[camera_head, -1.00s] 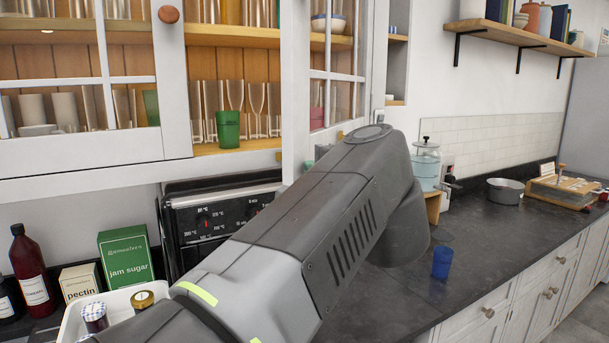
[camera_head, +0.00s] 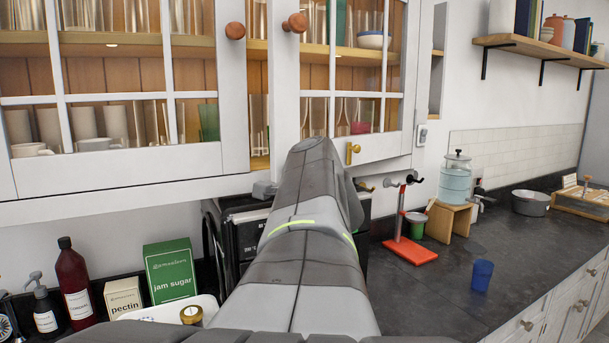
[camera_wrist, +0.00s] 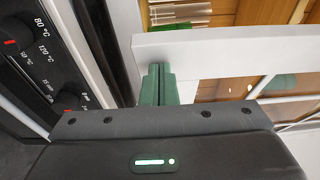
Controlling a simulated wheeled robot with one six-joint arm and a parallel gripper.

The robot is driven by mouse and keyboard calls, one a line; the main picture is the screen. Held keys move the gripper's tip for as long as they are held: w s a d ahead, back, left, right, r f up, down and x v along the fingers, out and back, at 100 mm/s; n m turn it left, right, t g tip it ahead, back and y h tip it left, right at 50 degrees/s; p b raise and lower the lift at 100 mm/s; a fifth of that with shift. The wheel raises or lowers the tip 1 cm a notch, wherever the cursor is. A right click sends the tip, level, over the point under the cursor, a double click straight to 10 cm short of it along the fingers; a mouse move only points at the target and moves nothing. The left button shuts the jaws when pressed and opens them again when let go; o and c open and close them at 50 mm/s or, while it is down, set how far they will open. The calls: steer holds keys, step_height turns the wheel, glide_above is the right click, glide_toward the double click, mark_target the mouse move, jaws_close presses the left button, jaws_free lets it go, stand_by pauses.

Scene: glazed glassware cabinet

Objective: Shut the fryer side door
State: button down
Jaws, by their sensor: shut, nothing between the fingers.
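The fryer side door is the white glazed cabinet door (camera_head: 285,75) on the right, with a wooden knob (camera_head: 295,22). It stands ajar, with a narrow gap showing shelf and glassware at its left edge. The black fryer (camera_head: 245,225) with dials is below, mostly behind my arm; its dials (camera_wrist: 62,60) show at left in the wrist view. My gripper (camera_wrist: 160,82) has green fingers, shut and empty, at the lower part of a white door frame (camera_wrist: 205,50). I cannot tell whether they touch it. In the head view my arm hides the fingers.
The left glazed door (camera_head: 233,110) is shut. Below are a jam sugar box (camera_head: 170,273), a pectin box (camera_head: 123,298) and bottles (camera_head: 73,280). Right of my arm stand a red stand (camera_head: 410,250), a blue cup (camera_head: 482,275) and a glass dispenser (camera_head: 456,178).

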steer(key=w+a+p, duration=0.1)
steer(key=w+a, duration=0.6)
steer(key=w, duration=0.2)
steer(key=shift+w+r+p, duration=0.25)
steer(key=shift+r+p, duration=0.05)
steer(key=shift+r, duration=0.1)
